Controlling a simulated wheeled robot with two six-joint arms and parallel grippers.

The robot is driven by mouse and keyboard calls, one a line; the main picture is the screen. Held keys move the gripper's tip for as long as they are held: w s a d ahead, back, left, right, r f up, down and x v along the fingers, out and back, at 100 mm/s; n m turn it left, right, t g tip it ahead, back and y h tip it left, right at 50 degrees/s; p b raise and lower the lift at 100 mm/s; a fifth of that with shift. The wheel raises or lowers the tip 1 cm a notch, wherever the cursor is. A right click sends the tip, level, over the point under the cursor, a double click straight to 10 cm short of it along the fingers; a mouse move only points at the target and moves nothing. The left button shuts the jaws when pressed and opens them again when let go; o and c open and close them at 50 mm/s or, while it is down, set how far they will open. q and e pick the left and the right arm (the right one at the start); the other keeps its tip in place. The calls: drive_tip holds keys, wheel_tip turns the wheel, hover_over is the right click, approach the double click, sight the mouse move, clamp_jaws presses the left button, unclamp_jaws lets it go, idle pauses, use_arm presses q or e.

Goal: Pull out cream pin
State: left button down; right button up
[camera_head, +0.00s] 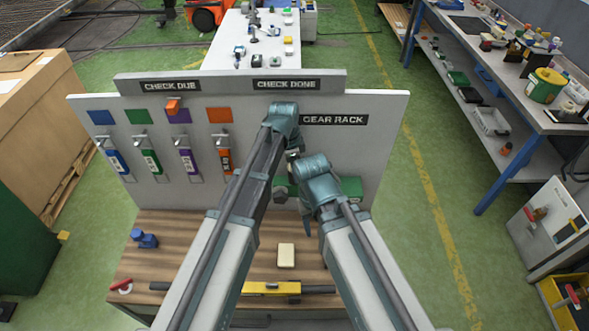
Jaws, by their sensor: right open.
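A small cream block (286,255) lies on the wooden bench top (190,240), between my two forearms. I cannot tell whether it is the cream pin, and no other cream pin shows clearly. My right gripper (283,191) is open in front of the white board (355,150), below the GEAR RACK label (334,119). It is above and beyond the cream block, apart from it. My left arm reaches up to the CHECK DONE label (286,85), and its gripper is hidden behind the wrist.
Blue, green, purple and orange tagged items hang on the board's left side. An orange block (173,106) sits near the purple square. A green block (350,187) is right of my right wrist. A blue part (144,238) and a yellow bar (270,288) lie on the bench.

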use_arm(q)
drive_tip(key=shift+r+p, duration=0.3)
drive_tip(key=shift+r, duration=0.05)
idle(0.3)
drive_tip(key=shift+r+p, duration=2.95)
wheel_tip(320, 180, up, 5)
drive_tip(key=p, duration=0.5)
drive_tip(key=shift+s, duration=0.1)
